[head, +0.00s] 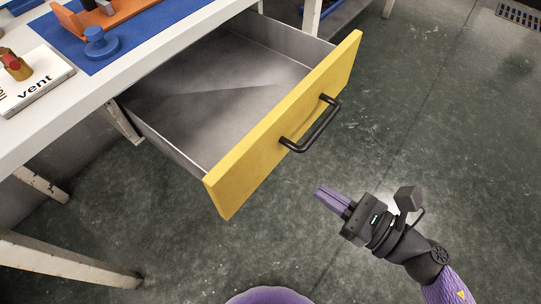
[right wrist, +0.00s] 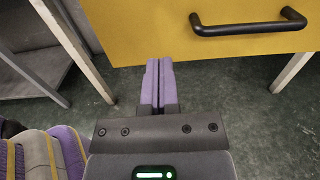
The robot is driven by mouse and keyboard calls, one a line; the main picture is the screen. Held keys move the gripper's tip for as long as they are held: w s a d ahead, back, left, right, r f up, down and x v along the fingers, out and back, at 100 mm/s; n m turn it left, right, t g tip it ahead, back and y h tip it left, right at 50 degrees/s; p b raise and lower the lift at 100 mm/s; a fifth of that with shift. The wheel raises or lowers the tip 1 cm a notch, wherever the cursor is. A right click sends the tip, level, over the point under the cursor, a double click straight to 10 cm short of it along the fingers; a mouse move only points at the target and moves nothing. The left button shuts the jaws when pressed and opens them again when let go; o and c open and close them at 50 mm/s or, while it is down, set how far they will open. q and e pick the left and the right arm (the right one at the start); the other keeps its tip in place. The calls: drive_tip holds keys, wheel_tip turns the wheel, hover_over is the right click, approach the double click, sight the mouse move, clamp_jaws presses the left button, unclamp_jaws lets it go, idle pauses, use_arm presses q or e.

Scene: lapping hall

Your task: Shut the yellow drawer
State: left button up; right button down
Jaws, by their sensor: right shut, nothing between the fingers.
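The yellow drawer (head: 285,128) is pulled well out from under the white table and its grey metal inside looks empty. Its front carries a black bar handle (head: 311,124). My right gripper (head: 321,191) is shut and empty, in front of the drawer and apart from it in the head view, to the lower right of the front panel. In the right wrist view the shut purple fingers (right wrist: 158,64) point toward the lower edge of the yellow front (right wrist: 150,30), with the handle (right wrist: 249,25) to their upper right. My left gripper is not in view.
The white table (head: 110,100) bears a blue mat (head: 60,32), a blue round piece (head: 101,43), an orange holder (head: 110,14) and a white box (head: 38,82) with a small brass-coloured piece on it. Table legs stand at the lower left. The floor (head: 430,110) right of the drawer is clear.

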sight(264, 154)
drive_tip(key=x, duration=1)
drive_tip(key=shift+w+a, duration=0.2)
drive_tip(key=shift+a, duration=0.05)
